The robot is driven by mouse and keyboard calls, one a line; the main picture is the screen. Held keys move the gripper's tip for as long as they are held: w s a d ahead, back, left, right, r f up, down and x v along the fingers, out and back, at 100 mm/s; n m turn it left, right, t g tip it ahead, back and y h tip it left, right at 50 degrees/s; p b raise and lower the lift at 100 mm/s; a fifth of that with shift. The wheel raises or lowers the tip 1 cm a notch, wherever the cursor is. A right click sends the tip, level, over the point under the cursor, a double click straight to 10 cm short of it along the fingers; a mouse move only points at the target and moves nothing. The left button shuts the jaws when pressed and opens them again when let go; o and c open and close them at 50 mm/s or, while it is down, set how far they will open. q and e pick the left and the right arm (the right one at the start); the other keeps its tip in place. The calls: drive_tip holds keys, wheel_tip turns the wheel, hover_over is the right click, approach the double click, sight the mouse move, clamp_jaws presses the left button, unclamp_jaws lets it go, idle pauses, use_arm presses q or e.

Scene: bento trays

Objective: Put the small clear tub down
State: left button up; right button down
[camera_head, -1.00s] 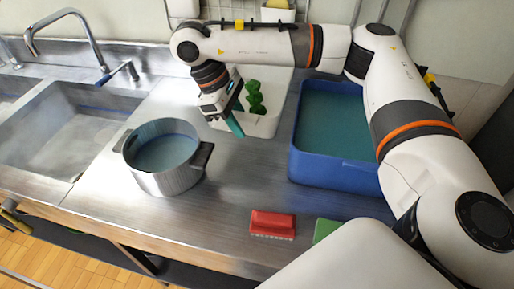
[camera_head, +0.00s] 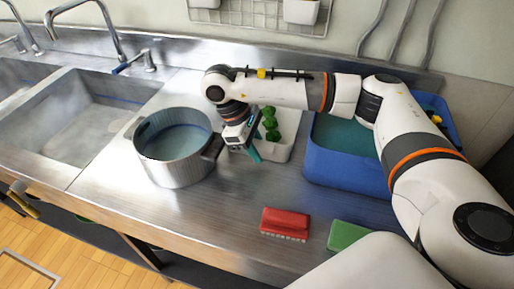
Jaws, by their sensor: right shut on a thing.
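The small tub (camera_head: 283,151) looks whitish and translucent and holds green, leafy-looking pieces (camera_head: 269,124). It is in the middle of the head view, between the steel pot and the blue crate, and looks upright. My right gripper (camera_head: 255,153) reaches down at the tub's left side and is shut on its wall with teal fingertips. The gripper and wrist hide part of that side. I cannot tell whether the tub's base touches the counter. My left gripper is not in view.
A steel pot (camera_head: 171,172) stands close on the left. A blue crate (camera_head: 345,171) with a teal inside stands on the right. A red brush (camera_head: 285,222) and a green block (camera_head: 348,235) lie in front. The steel counter (camera_head: 225,205) before the tub is clear. A sink (camera_head: 75,130) is far left.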

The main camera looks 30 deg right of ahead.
drive_tip(key=shift+f, duration=0.2)
drive_tip(key=c, duration=1.1)
unclamp_jaws()
drive_tip(key=shift+r, duration=0.1)
drive_tip(key=shift+r, duration=0.3)
drive_tip(key=p+v, duration=0.1)
drive_tip(key=v, duration=1)
drive_tip(key=shift+w+a+r, duration=0.15)
drive_tip(key=shift+a+r, duration=0.05)
drive_tip(key=shift+r, duration=0.1)
